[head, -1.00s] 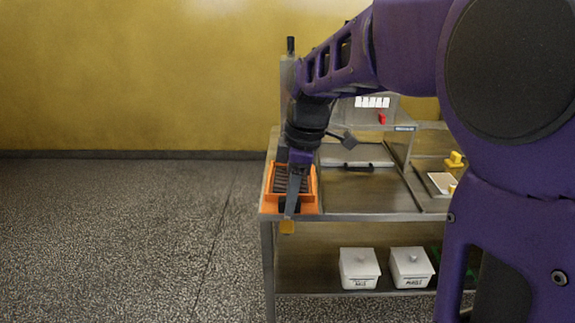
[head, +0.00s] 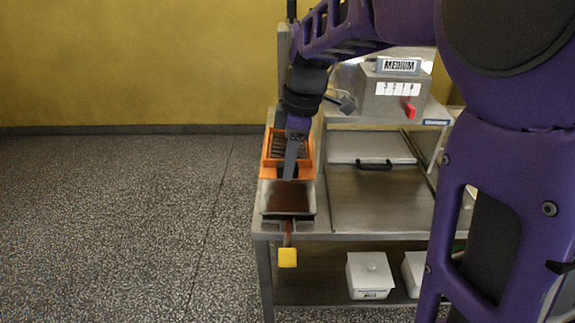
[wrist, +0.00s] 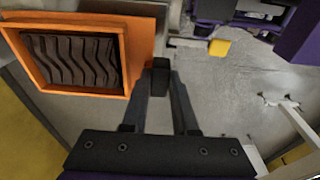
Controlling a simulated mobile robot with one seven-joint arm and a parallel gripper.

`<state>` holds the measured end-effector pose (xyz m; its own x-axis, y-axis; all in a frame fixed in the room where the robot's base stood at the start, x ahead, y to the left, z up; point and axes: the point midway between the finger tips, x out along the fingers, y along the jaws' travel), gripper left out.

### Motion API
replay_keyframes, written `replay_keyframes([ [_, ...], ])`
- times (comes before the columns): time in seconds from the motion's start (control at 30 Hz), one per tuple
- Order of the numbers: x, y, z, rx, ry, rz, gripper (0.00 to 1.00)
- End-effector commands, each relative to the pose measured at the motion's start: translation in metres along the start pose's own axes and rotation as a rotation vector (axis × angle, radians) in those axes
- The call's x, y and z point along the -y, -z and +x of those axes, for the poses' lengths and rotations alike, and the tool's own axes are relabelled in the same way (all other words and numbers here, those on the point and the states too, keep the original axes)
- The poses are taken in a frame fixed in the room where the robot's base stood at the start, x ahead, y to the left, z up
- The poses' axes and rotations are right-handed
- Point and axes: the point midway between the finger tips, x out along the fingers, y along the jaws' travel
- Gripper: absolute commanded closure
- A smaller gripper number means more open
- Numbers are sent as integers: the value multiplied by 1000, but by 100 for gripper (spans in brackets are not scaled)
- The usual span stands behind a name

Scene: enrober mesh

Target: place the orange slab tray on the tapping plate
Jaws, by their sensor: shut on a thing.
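The orange slab tray (head: 265,165) holds a dark ridged slab at the left end of the steel table. In the wrist view the tray (wrist: 125,50) fills the upper left, its slab showing wavy ridges. My gripper (head: 289,174) is shut on the tray's black grip (wrist: 160,77) at the tray's near side. A dark brown plate with a pale metal rim (head: 288,197), which looks like the tapping plate, lies just in front of the tray in the head view. I cannot tell whether the tray hangs above the table or touches it.
A yellow block (head: 288,257) hangs below the table's front edge. A machine (head: 395,98) marked MEDIUM with a red switch stands behind right. A closed steel lid (head: 370,148) is right of the tray. White bins (head: 370,275) stand on the lower shelf.

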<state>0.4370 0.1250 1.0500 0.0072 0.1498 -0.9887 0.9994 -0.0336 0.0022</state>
Motion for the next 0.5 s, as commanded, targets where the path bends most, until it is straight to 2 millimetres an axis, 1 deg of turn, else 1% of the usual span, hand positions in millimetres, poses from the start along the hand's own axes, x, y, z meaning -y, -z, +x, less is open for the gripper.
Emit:
replay_keyframes([
  [0.03,1,-2,12,1,4,0,100],
  [0.1,0,-3,22,0,2,-1,100],
  [0.27,0,-5,36,0,2,0,100],
  [0.4,1,-9,60,1,3,1,100],
  [0.5,0,-11,74,1,1,0,100],
])
